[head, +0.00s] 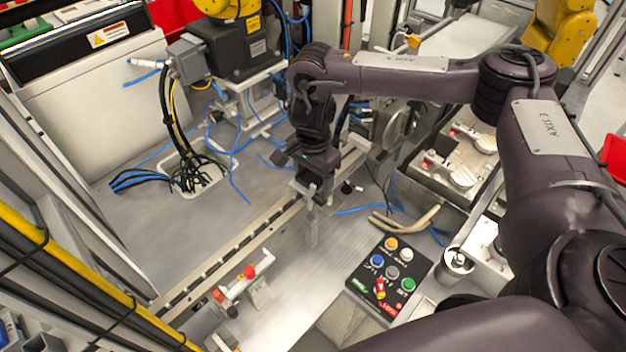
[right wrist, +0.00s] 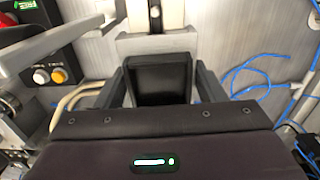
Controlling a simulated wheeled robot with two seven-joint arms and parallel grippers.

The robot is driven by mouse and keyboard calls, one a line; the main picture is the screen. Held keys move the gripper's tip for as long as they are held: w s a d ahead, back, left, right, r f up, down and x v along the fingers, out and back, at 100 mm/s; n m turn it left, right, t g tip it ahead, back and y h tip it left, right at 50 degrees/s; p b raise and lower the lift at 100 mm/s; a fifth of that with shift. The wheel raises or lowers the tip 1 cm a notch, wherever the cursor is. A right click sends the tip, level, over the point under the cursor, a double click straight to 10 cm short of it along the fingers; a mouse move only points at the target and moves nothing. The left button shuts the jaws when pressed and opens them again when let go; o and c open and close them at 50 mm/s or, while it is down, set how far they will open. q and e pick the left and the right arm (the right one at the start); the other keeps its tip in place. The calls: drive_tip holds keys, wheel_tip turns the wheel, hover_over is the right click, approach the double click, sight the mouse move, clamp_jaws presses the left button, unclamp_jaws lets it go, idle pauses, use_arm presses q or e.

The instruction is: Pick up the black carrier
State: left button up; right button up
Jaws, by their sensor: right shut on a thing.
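The black carrier (right wrist: 160,78) shows in the right wrist view as a dark, open-topped box shape with a raised rim. It sits between the two grey fingers of my right gripper (right wrist: 163,88), which are shut on its sides. In the head view my right gripper (head: 314,195) points down over the metal worktop beside the long rail. There the carrier is hard to make out against the dark gripper and wrist. I cannot tell whether it is clear of the surface under it. My left gripper is in neither view.
A button panel (head: 390,277) with several coloured buttons lies to the right of the rail (head: 222,262). Blue cables (head: 240,187) lie loose behind the gripper. Grey metal fixtures (head: 447,172) stand at right.

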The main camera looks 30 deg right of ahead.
drive_tip(key=shift+c, duration=1.1)
